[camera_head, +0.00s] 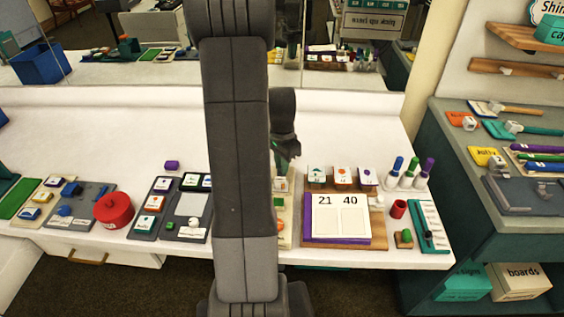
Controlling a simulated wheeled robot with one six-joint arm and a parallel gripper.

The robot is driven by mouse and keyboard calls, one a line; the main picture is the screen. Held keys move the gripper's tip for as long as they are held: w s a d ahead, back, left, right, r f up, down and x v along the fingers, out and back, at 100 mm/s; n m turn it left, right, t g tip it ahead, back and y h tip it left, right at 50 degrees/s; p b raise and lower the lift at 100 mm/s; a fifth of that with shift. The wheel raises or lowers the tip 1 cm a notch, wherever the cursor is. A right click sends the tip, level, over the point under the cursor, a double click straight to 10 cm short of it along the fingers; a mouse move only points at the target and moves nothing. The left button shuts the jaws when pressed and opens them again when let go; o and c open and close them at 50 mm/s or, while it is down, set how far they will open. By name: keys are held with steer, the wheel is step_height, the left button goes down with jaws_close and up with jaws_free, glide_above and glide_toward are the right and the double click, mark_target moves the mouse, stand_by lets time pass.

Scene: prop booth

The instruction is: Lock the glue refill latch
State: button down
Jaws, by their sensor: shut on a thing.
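My gripper (287,146) shows just right of my upright arm, low over the back part of the white counter. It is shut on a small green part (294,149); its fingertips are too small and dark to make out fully. Below it, a pale board (284,228) with small green and orange pieces is mostly hidden behind my arm. No glue refill latch can be clearly recognised; I cannot tell whether the green part belongs to it.
Right of my arm stands a wooden board (377,245) with cards numbered 21 and 40. Capped markers (410,172) stand beyond it. Left are dark trays (187,231) and a red round pot (114,210). A mirror lines the back; a teal side counter (455,200) stands right.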

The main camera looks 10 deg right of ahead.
steer(key=shift+s, duration=0.15)
steer(key=c, duration=1.4)
jaws_free()
steer(key=shift+o, duration=0.2)
step_height(320, 180, up, 14)
steer(key=shift+f, duration=0.15)
